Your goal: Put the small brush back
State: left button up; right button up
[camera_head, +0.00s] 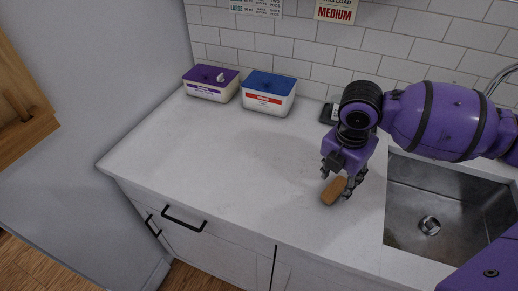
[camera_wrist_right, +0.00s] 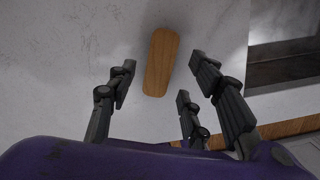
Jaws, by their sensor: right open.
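The small brush (camera_head: 333,191) shows as a brown wooden block lying on the white countertop, left of the sink. Its bristles are not visible. My right gripper (camera_head: 342,178) is just above it, pointing down, with its fingers apart. In the right wrist view the brush (camera_wrist_right: 161,62) lies between and ahead of the open fingers of my right gripper (camera_wrist_right: 158,85), and no finger clearly touches it. My left gripper is in neither view.
A tub with a purple lid (camera_head: 211,83) and a tub with a blue lid (camera_head: 269,93) stand at the back by the tiled wall. A sink (camera_head: 425,205) is at the right. A small dark object (camera_head: 328,113) is behind my right arm. The counter's left and middle are clear.

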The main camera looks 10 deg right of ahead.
aim_at(332, 192)
notch_tip(332, 192, up, 9)
jog(key=shift+s+a, duration=0.35)
jog(key=shift+a, duration=0.05)
